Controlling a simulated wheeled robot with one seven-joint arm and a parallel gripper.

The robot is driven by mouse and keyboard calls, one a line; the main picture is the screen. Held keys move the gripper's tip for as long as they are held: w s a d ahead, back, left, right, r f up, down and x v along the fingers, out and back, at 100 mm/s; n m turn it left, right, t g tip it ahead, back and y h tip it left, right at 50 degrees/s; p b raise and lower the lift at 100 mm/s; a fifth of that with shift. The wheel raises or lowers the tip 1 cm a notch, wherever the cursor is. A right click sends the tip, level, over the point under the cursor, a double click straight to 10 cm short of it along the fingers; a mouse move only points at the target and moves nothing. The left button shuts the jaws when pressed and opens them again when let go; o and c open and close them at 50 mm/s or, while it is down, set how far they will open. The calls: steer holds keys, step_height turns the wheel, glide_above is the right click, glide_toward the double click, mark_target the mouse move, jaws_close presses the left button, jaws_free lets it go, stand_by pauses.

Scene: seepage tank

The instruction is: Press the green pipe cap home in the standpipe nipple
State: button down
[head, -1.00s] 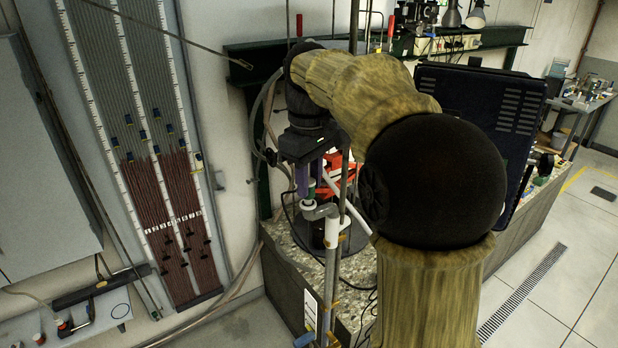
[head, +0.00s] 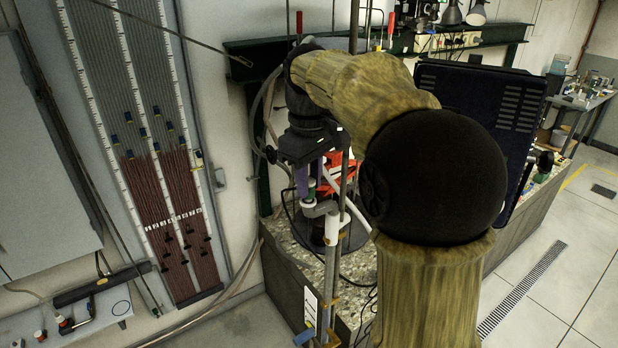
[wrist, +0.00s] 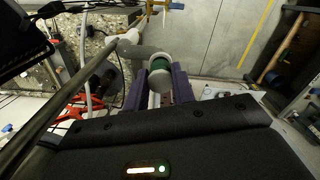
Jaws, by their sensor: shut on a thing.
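The green pipe cap (head: 311,187) is at the tips of my gripper's purple fingers in the head view. My gripper (head: 309,182) points down and is shut on the cap. The standpipe nipple (head: 309,203) is a pale fitting directly below, on a grey elbow at the top of the standpipe (head: 333,228). In the wrist view the cap (wrist: 159,64) shows as a green band between the fingers of my gripper (wrist: 159,76), with pale round parts around it. The cap looks in line with the nipple. I cannot tell how deep it sits, as the joint is mostly hidden.
A thin upright rod (head: 346,165) stands close beside the gripper. Red clamps (head: 346,178) and pale hoses are behind it on the speckled bench (head: 290,245). A tube manometer board (head: 150,150) hangs on the left wall.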

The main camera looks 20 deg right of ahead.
steer(key=shift+f, duration=0.2)
stand_by(0.3)
steer(key=c, duration=1.1)
jaws_free()
steer(key=shift+r, duration=0.15)
step_height(320, 180, up, 17)
steer(key=shift+a+r+p, duration=0.1)
steer(key=shift+p, duration=1.15)
